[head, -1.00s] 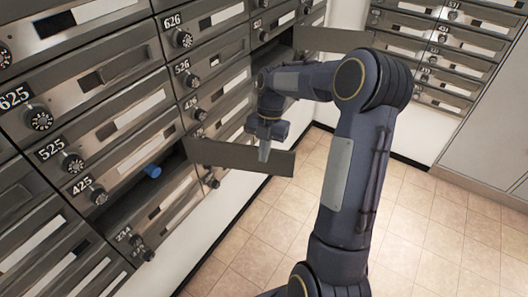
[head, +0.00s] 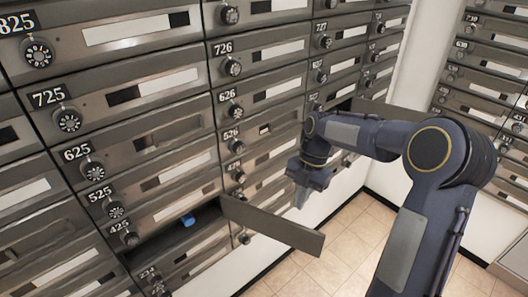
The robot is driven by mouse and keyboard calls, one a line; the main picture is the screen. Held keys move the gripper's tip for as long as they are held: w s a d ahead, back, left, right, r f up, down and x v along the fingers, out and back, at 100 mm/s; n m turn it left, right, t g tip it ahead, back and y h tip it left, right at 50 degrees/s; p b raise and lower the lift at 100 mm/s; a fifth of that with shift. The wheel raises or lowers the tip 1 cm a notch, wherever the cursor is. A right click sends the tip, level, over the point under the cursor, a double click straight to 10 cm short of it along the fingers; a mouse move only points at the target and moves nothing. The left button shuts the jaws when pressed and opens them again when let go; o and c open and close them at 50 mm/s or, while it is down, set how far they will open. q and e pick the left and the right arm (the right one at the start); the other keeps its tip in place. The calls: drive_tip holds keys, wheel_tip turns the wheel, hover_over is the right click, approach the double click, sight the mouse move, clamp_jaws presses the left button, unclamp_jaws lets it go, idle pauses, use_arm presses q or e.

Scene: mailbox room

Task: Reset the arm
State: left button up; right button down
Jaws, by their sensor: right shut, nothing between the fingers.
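My right arm comes in from the lower right and bends toward the mailbox wall. My right gripper (head: 301,196) hangs at its end, pointing down, shut and empty. It is in front of the mailboxes, just above and beyond an open mailbox door (head: 272,226); I cannot tell whether they touch. A small blue object (head: 188,220) lies in the open mailbox, left of the gripper and apart from it. My left gripper is not in view.
The mailbox wall (head: 160,85) with numbered dials fills the left and middle. Another open door (head: 405,116) sticks out behind my right arm. More mailboxes (head: 485,60) stand at the far right. Tiled floor (head: 312,272) shows below, clear where visible.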

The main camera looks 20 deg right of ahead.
drive_tip(key=s+a+r+m+t, duration=0.3)
drive_tip(key=s+r+m, duration=0.4)
drive_tip(key=s+m, duration=0.35)
drive_tip(key=s+a+f+m+t, duration=0.1)
drive_tip(key=s+a+m+t, duration=0.3)
drive_tip(key=s+m, duration=0.7)
drive_tip(key=a+m, duration=0.1)
drive_tip(key=m, duration=0.3)
drive_tip(key=shift+a+t+y, duration=0.25)
drive_tip(key=shift+t+y, duration=0.05)
